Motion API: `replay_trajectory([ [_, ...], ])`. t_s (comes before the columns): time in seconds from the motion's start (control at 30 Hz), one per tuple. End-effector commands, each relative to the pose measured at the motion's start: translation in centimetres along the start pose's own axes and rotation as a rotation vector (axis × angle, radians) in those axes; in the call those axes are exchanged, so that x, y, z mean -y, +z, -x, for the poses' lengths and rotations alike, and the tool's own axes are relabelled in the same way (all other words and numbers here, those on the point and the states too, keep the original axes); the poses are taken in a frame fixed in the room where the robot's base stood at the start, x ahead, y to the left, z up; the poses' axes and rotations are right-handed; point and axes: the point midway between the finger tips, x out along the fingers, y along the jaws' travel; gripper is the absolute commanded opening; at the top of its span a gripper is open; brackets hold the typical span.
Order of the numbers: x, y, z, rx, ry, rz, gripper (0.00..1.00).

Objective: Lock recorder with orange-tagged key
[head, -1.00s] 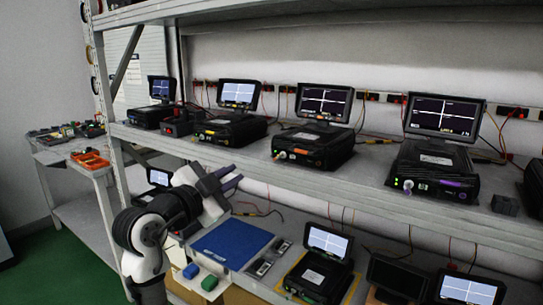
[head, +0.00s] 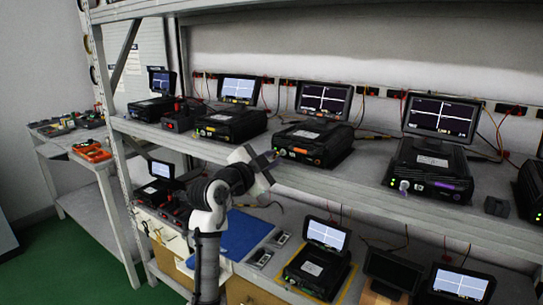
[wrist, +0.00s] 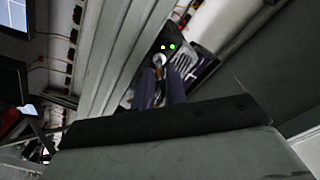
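The orange-labelled recorder (head: 322,138) stands on the upper shelf with a screen behind it. A small key-like piece (head: 281,152) shows at the left of its front, too small to make out clearly. My gripper (head: 272,166) is in front of the upper shelf edge, just left of and below that front, pointing right. In the wrist view its two dark fingers (wrist: 160,88) are apart. A white round knob and a small orange spot show beyond or between the tips; I cannot tell whether they touch. Green lights and a purple-tinted label show on a recorder (wrist: 190,62) ahead.
A yellow-labelled recorder (head: 232,124) stands left and a purple-labelled recorder (head: 430,165) right on the upper shelf (head: 365,182). A small black block (head: 496,206) sits near its edge. Below are a blue mat (head: 245,235) and more recorders. Orange trays (head: 92,151) lie on the left bench.

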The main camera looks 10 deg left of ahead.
Motion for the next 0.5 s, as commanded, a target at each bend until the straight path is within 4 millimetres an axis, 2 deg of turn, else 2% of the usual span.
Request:
replay_trajectory([
  [0.27, -0.02, 0.03, -0.24, 0.0, 0.0, 0.0, 0.14],
  [0.3, -0.02, 0.03, -0.23, 0.0, 0.0, 0.0, 0.12],
  [0.4, -0.02, 0.02, -0.22, 0.0, 0.0, 0.0, 0.0],
  [0.5, -0.02, 0.02, -0.21, 0.0, 0.0, 0.0, 0.0],
])
